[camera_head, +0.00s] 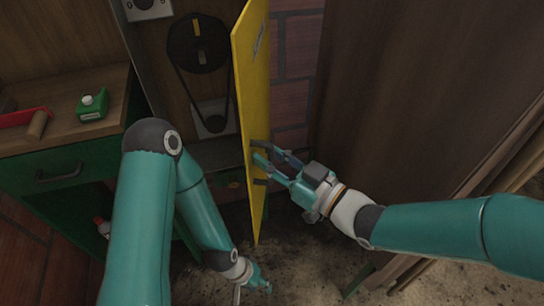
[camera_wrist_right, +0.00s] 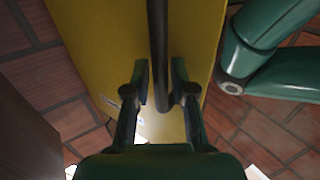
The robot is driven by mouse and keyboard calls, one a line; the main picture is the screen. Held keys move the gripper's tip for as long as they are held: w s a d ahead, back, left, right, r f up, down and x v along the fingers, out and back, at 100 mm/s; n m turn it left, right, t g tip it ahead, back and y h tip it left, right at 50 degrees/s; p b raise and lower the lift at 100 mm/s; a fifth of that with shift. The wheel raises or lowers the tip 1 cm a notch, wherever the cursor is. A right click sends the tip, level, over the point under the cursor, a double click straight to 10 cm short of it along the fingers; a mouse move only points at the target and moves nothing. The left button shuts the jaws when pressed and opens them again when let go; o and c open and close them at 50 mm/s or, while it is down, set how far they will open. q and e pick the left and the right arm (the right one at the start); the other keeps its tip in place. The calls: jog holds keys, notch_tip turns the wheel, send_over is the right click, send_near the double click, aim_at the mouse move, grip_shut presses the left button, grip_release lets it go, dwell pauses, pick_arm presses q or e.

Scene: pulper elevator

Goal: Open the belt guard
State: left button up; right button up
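The belt guard (camera_head: 254,75) is a tall yellow panel, seen nearly edge-on in the head view. It stands swung out from the machine, with the belt and pulleys exposed to its left. In the right wrist view the yellow panel (camera_wrist_right: 100,45) carries a dark bar handle (camera_wrist_right: 158,50). My right gripper (camera_head: 262,165) is at the guard's lower right face. Its fingers (camera_wrist_right: 161,85) stand on either side of the handle, with slight gaps showing; it looks open. My left gripper (camera_head: 252,288) hangs low near the floor, its fingers apart and empty.
A black belt runs between the upper pulley (camera_head: 198,43) and lower pulley (camera_head: 212,117). A brown wooden panel (camera_head: 400,90) stands close on the right.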

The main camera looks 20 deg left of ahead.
jog(key=shift+c, duration=0.2)
grip_shut()
jog(key=shift+d, duration=0.1)
jog(key=w+d, duration=0.3)
jog(key=d, duration=0.3)
jog(key=shift+w+d, duration=0.3)
jog(key=shift+d, duration=0.1)
jog(key=shift+o, duration=0.2)
grip_release()
